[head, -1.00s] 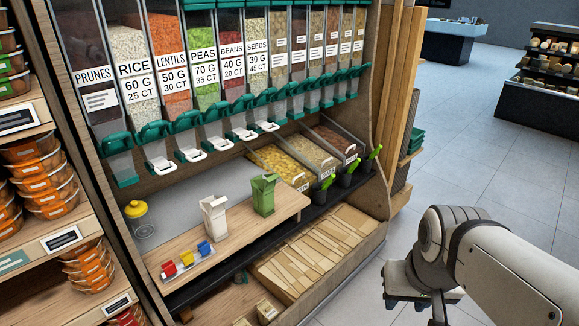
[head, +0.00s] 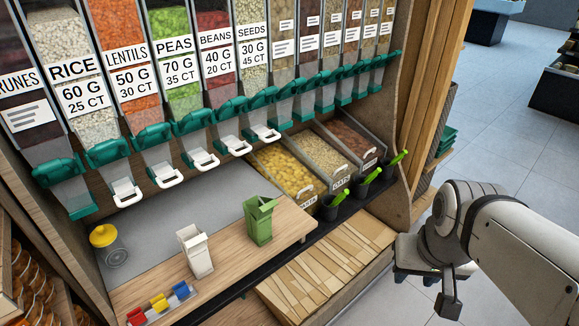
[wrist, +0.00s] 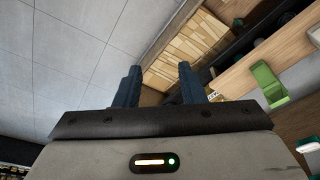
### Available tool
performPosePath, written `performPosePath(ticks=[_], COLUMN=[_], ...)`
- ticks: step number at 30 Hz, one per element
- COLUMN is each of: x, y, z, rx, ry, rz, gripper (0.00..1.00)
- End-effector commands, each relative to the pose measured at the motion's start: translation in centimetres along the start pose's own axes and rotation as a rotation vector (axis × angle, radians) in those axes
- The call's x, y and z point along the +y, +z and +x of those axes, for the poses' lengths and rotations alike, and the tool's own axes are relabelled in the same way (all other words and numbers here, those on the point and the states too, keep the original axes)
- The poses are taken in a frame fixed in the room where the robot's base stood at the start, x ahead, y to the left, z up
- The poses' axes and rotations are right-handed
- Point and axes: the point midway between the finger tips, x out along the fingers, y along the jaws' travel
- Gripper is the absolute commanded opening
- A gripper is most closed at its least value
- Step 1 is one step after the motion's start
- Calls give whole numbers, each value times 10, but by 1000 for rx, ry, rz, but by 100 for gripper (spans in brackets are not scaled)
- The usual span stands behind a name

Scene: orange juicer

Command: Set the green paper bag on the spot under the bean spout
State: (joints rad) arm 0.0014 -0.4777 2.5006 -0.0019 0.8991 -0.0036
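The green paper bag (head: 259,220) stands upright, its top open, on the wooden shelf (head: 219,278) near the right end. It also shows in the wrist view (wrist: 268,84). The beans dispenser (head: 214,62) hangs above, with its green spout and white lever (head: 235,146) over the grey strip (head: 168,208) at the back of the shelf. My gripper (wrist: 160,78) is open and empty, its two dark fingers apart. It is well away from the bag, out to the right of the shelf over the floor.
A white bag (head: 196,251) stands left of the green one. A yellow-lidded jar (head: 105,240) and red, yellow and blue clips (head: 160,302) are farther left. Bins with green scoops (head: 365,168) lie right of the shelf. Flat brown packets (head: 325,265) fill the space below.

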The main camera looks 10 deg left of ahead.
Motion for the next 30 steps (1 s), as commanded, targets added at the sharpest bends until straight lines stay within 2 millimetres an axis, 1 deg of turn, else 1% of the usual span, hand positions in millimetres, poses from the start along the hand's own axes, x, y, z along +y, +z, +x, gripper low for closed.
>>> performPosePath(ticks=[2, 4, 5, 7, 8, 11, 12, 14, 15, 16, 18, 20, 21, 22, 23, 24, 26, 27, 29, 30], x=[0, 0, 0, -3, -6, -12, -17, -27, -37, -44, -66, -88, -105, -117, -131, -149, -177, -195, -221, -237], y=[0, -1, -3, -12, -19, -49, -65, -89, -106, -118, -142, -160, -170, -176, -182, -187, -192, -193, -192, -189], z=[0, 3, 6, 19, 27, 64, 81, 108, 125, 137, 164, 186, 200, 210, 220, 233, 251, 262, 276, 284], rx=[0, 4, 10, 41, 62, 166, 221, 312, 376, 424, 533, 628, 688, 732, 776, 833, 917, 969, 1039, 1081], ry=[0, 1, 2, 7, 9, 20, 21, 18, 10, 1, -29, -65, -99, -125, -154, -196, -268, -319, -398, -451], rz=[0, -2, -5, -22, -37, -84, -108, -149, -180, -203, -258, -306, -338, -362, -385, -414, -455, -480, -511, -530], gripper=[38, 44, 46, 52, 54, 63, 66, 71, 74, 76, 78, 78, 78, 78, 78, 78, 78, 78, 78, 78])
